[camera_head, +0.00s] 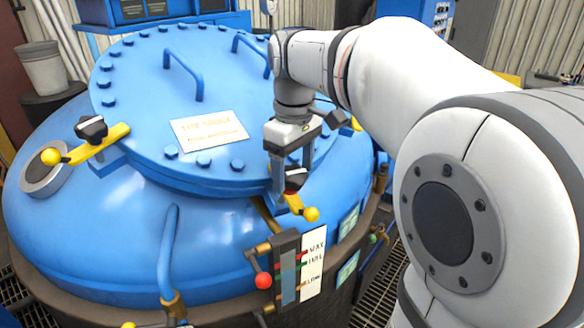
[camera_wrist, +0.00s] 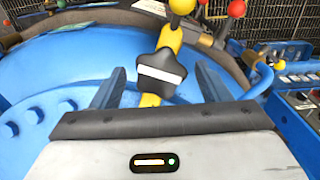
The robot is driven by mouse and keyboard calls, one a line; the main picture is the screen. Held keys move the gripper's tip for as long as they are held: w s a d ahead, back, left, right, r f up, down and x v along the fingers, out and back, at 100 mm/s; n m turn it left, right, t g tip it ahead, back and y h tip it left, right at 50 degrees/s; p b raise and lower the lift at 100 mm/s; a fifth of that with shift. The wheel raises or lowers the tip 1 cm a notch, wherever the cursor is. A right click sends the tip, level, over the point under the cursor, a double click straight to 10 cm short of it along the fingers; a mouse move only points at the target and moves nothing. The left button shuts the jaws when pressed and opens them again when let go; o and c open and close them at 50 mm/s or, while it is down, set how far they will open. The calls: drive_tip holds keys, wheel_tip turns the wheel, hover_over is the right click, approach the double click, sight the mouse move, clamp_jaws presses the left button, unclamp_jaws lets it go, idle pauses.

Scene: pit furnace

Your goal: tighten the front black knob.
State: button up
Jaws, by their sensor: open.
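A black star-shaped knob (camera_wrist: 161,77) with a white stripe sits on a yellow clamp arm (camera_wrist: 170,37) that ends in a yellow ball. In the wrist view the knob stands between the fingers of my gripper (camera_wrist: 160,86), with a visible gap on each side. In the head view my gripper (camera_head: 291,172) points down over the right front edge of the blue lid, and its fingers mostly hide this knob. The clamp's yellow ball (camera_head: 311,214) shows below them. My gripper is open; it does not clasp the knob.
The round blue lid (camera_head: 135,85) carries bolts and pipe handles. A second black knob (camera_head: 91,129) sits on a yellow clamp at the left. A level gauge (camera_head: 313,262) and a red ball (camera_head: 263,281) stand below my gripper. A grey bucket (camera_head: 43,68) is at the back left.

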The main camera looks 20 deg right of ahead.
drive_tip(key=shift+f, duration=0.5)
drive_tip(key=shift+c, duration=0.2)
drive_tip(key=c, duration=0.9)
